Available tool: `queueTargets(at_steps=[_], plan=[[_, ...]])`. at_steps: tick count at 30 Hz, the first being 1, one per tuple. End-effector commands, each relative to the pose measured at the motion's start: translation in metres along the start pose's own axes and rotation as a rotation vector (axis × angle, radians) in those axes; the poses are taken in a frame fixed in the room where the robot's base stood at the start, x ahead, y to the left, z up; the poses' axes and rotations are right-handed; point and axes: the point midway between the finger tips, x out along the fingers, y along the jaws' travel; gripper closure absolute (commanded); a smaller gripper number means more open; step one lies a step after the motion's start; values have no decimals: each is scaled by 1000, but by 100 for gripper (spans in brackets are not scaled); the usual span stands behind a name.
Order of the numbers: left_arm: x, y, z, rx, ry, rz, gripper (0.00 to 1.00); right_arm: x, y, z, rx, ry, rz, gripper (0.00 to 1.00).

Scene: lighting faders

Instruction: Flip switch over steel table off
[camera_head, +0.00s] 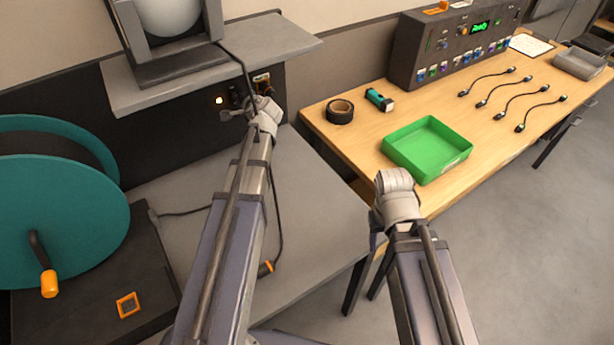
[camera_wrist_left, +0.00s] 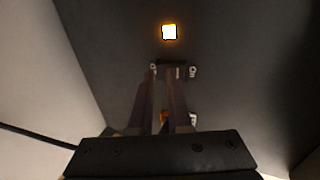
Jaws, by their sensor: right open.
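A small lit square (camera_head: 219,99) glows on the dark wall panel under the shelf, above the grey steel table (camera_head: 310,185). It shows brightly in the left wrist view (camera_wrist_left: 169,32). A dark switch-like fitting (camera_wrist_left: 178,68) sits just below it there. My left gripper (camera_head: 250,108) is at this panel, largely covering the fittings. In the wrist view its two fingers (camera_wrist_left: 162,75) point at the dark fitting with a narrow gap between them; I cannot tell whether they grip or touch it. My right gripper (camera_head: 393,182) is open over the front of the wooden table, its fingers poorly visible.
A shelf (camera_head: 280,42) with a lamp-like device overhangs the panel, and a black cable hangs from it. A teal reel (camera_head: 60,215) stands at left. The wooden table holds a green tray (camera_head: 428,150), black tape (camera_head: 340,111), cables and a control box (camera_head: 455,45).

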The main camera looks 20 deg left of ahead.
Motion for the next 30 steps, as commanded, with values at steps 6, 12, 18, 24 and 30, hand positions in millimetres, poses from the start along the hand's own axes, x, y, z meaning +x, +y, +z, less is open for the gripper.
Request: queueTargets(at_steps=[6, 12, 18, 24, 30], plan=[[-24, 1, 1, -6, -2, 6, 100, -10, 1, 0, 0, 0, 0, 50], [-61, 7, 1, -5, -1, 6, 100, -19, 2, 1, 0, 0, 0, 50], [-100, 6, 1, -4, -1, 6, 100, -36, 3, 2, 0, 0, 0, 50], [-138, 5, 1, -4, 0, 5, 100, -51, 5, 3, 0, 0, 0, 50], [-159, 28, -6, -60, -9, 79, 100, -53, 5, 3, 0, 0, 0, 50]])
